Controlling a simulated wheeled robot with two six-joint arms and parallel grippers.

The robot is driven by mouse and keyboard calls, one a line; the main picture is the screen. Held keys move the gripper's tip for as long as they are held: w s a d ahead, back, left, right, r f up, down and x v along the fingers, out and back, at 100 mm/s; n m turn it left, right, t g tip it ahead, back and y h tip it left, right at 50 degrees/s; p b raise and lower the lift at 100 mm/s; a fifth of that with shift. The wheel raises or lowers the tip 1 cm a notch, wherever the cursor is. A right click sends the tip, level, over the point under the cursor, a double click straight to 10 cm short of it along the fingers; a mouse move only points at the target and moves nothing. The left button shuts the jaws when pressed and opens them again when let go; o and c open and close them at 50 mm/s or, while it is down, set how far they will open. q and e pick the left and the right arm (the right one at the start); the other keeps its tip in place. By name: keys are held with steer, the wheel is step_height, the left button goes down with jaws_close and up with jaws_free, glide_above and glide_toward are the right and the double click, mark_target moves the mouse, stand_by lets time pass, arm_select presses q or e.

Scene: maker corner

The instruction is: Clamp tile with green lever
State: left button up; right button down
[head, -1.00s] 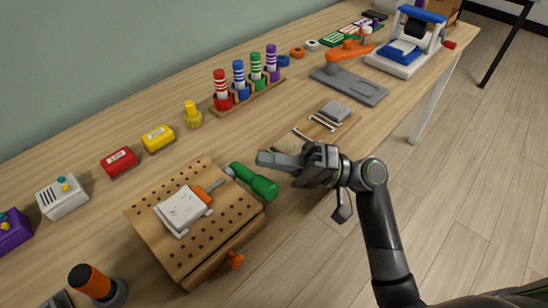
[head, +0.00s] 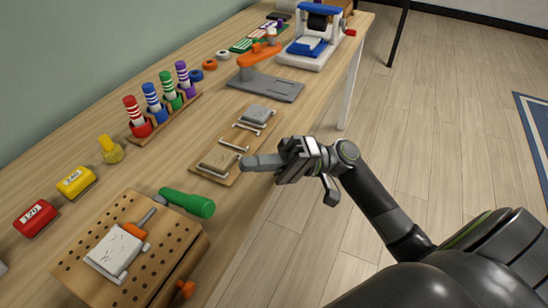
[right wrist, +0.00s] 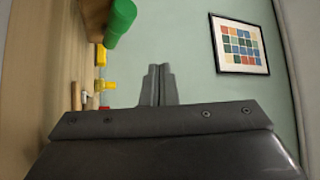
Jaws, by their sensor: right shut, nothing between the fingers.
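A pale speckled tile (head: 117,250) lies on a perforated wooden block (head: 75,266) at the lower left of the head view. A toggle clamp with an orange tip (head: 132,230) stands at the tile's edge; whether it presses on the tile I cannot tell. Its green lever (head: 187,202) lies low, pointing right over the block's side. The lever also shows at the top of the right wrist view (right wrist: 120,18). My right gripper (head: 247,163) is shut and empty, right of the lever and apart from it; its closed fingers show in the wrist view (right wrist: 158,85). My left gripper is out of view.
A wooden board (head: 193,166) with small tiles and rods lies beside my right fingertips. Beyond stand a peg rack (head: 157,134) with coloured ring stacks, an orange-armed grey device (head: 265,90) and a blue-and-white press (head: 312,50). An orange knob (head: 186,288) sticks out of the block's front.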

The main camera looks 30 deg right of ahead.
steer(key=shift+s+d, duration=0.15)
steer(key=shift+d, duration=0.9)
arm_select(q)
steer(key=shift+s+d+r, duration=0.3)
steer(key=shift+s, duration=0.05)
arm_select(e)
steer(key=shift+s+d, duration=0.1)
steer(key=shift+d, duration=0.55)
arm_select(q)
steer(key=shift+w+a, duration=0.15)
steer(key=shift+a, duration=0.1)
